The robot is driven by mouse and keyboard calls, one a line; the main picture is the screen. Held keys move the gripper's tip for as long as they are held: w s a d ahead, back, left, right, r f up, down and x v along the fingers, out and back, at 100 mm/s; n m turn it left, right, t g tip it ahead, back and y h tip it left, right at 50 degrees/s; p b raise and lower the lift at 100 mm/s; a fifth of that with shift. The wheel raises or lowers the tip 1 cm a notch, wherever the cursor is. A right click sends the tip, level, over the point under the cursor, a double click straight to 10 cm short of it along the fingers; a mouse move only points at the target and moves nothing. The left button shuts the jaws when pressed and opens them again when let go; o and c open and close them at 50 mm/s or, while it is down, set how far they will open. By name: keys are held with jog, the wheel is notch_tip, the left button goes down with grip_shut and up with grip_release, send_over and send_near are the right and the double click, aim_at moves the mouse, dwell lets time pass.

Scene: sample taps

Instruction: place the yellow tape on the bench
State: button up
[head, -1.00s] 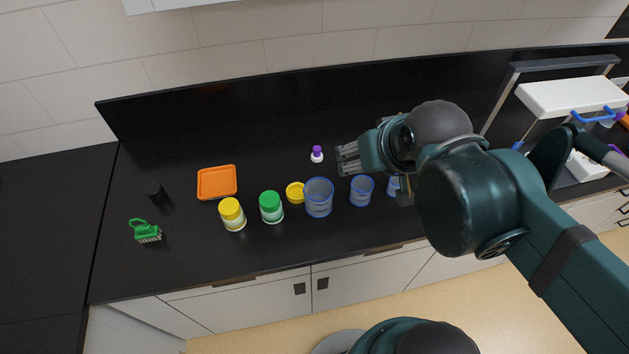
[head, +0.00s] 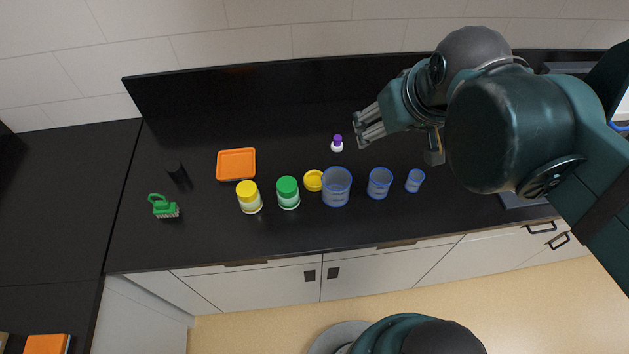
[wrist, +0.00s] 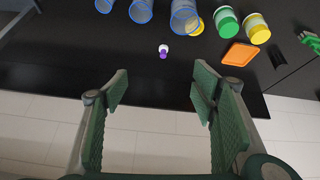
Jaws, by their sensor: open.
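The yellow tape (head: 313,180) lies flat on the black bench (head: 280,235), between the green-lidded jar and the largest blue-rimmed beaker. In the wrist view the yellow tape (wrist: 197,27) is partly hidden behind the large beaker. My gripper (head: 365,127) is above the back part of the bench, to the right of and behind the tape. In the wrist view my gripper (wrist: 160,85) has its two fingers wide apart with nothing between them.
Blue-rimmed beakers (head: 336,187) stand right of the tape. A green-lidded jar (head: 288,193) and yellow-lidded jar (head: 249,197) stand left. A purple-capped bottle (head: 337,143) is behind. An orange tray (head: 236,164), black cylinder (head: 177,173) and green brush (head: 164,207) are farther left, with bare bench around.

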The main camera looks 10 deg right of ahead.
jog(key=w+n, duration=0.1)
jog(key=n+g+b, duration=0.2)
jog(key=n+g, duration=0.4)
jog(key=n, duration=0.5)
send_over(314, 182)
notch_tip(314, 182, down, 28)
jog(key=shift+w+r, duration=0.15)
jog(key=shift+w, duration=0.15)
jog(key=shift+f, duration=1.3)
jog(key=shift+s+d+f+b, duration=0.1)
jog(key=shift+s+f+b, duration=0.05)
jog(key=shift+f, duration=1.15)
jog(key=shift+s+f+b, duration=0.1)
jog(key=shift+f+b, duration=0.05)
jog(key=shift+f, duration=1.15)
jog(key=shift+c, duration=0.5)
